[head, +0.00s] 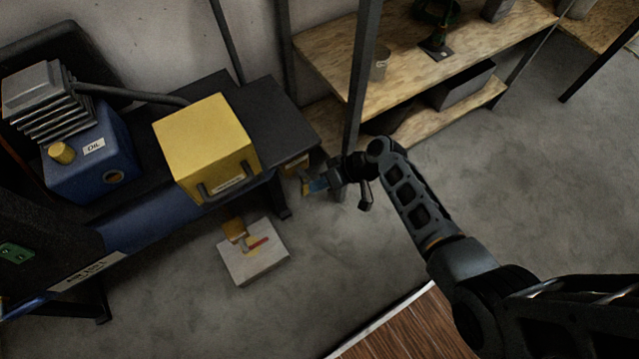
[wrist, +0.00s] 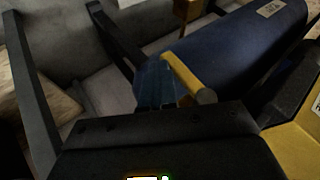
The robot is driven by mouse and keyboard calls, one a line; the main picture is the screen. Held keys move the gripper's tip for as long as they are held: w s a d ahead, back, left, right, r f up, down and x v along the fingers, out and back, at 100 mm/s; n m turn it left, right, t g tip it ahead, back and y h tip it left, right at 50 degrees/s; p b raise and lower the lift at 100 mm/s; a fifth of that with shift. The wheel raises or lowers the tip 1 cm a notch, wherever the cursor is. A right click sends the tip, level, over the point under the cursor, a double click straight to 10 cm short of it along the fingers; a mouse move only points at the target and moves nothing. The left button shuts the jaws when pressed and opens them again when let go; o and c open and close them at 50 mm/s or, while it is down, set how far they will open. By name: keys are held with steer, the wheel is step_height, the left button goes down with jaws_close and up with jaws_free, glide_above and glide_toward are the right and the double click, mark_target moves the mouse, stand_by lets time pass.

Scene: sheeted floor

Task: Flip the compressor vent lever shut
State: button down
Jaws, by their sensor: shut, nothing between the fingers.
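The compressor has a dark blue tank (head: 150,228) under a black top plate, and the tank also shows in the wrist view (wrist: 240,55). A yellow lever (wrist: 186,76) with a rounded end crosses in front of the tank in the wrist view. In the head view a small yellow piece, apparently this lever (head: 305,184), shows at my fingertips beyond the tank's right end. My gripper (head: 316,186) is shut and empty, its blue fingers (wrist: 153,82) just left of the lever in the wrist view. I cannot tell whether they touch it.
A yellow box (head: 207,143) and a blue pump block (head: 95,160) sit on the compressor. A pale box (head: 253,256) lies on the floor beneath an orange fitting (head: 235,230). A wooden shelf unit (head: 330,58) stands behind my gripper. Floor in front is clear.

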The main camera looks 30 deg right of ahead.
steer(key=y+b, duration=0.1)
steer(key=b, duration=0.1)
steer(key=a+f+y+b, duration=0.1)
steer(key=y+b, duration=0.1)
steer(key=b, duration=0.1)
steer(key=a+m+y+b, duration=0.1)
steer(key=y+b, duration=0.1)
steer(key=b, duration=0.1)
steer(key=shift+a+f+t, duration=0.15)
steer(key=shift+f+t, duration=0.25)
steer(key=shift+a+r+m+t+y+b, duration=0.4)
steer(key=shift+a+y+b, duration=0.3)
steer(key=shift+y+b, duration=0.45)
steer(key=shift+a+r+m+t+y+b, duration=0.25)
steer(key=shift+a+m+y+b, duration=0.35)
steer(key=shift+b, duration=0.7)
steer(key=shift+a+r+m+t+y+b, duration=0.35)
steer(key=shift+a+y+b, duration=0.4)
steer(key=shift+y+b, duration=0.5)
steer(key=shift+a+r, duration=0.1)
steer(key=shift+r, duration=0.1)
steer(key=shift+f, duration=0.1)
